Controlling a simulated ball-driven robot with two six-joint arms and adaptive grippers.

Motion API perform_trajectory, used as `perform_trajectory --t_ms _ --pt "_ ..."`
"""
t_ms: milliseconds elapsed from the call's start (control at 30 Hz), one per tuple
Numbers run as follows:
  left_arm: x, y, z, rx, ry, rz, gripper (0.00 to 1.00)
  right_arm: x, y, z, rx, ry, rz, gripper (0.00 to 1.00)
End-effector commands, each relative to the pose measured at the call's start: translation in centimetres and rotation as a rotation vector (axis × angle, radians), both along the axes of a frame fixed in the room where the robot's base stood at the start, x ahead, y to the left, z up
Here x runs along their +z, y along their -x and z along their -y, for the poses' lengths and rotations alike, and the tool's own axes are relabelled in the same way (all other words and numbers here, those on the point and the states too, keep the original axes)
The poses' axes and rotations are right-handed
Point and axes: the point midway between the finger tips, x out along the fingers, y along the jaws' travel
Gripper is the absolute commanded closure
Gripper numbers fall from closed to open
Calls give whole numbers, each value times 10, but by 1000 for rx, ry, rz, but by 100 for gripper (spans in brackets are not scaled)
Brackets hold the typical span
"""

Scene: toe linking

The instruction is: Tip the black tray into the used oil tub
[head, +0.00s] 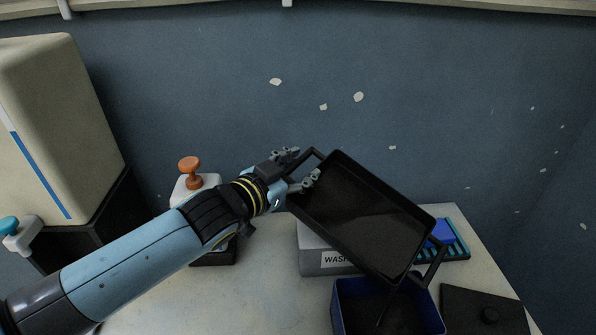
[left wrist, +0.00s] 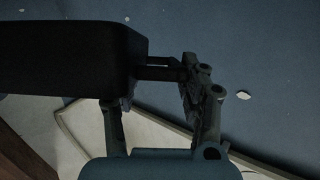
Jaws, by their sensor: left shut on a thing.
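The black tray (head: 362,212) is tilted steeply in the head view, its inside facing me and its lower right end down. My left gripper (head: 303,166) is shut on the handle at the tray's upper left end. A blue tub (head: 345,314) stands below the tray's lower end, with a dark inside; no label shows on it. A thin dark streak runs down from the tray's lower corner into the tub. In the left wrist view the tray (left wrist: 70,60) is a dark shape beside the gripper fingers (left wrist: 158,80). My right gripper is not in view.
A grey box (head: 318,262) marked "WASH" stands behind the tub, partly hidden by the tray. An orange-knobbed bottle (head: 190,180) and a cream machine (head: 55,130) are at left.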

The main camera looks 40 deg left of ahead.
Motion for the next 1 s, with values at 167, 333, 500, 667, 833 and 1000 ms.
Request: perform_trajectory --t_ms 167,333,500,667,833,1000 --pt "6 1 3 -2 -18 19 100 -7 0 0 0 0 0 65" --pt "12 3 4 -1 -39 33 100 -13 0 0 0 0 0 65" --pt "18 4 6 0 -55 45 100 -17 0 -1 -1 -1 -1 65" --pt "21 4 6 1 -62 50 100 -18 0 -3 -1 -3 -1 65" --pt "21 4 6 1 -62 50 100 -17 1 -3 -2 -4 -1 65" --pt "21 5 7 0 -64 51 100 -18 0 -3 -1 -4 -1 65"
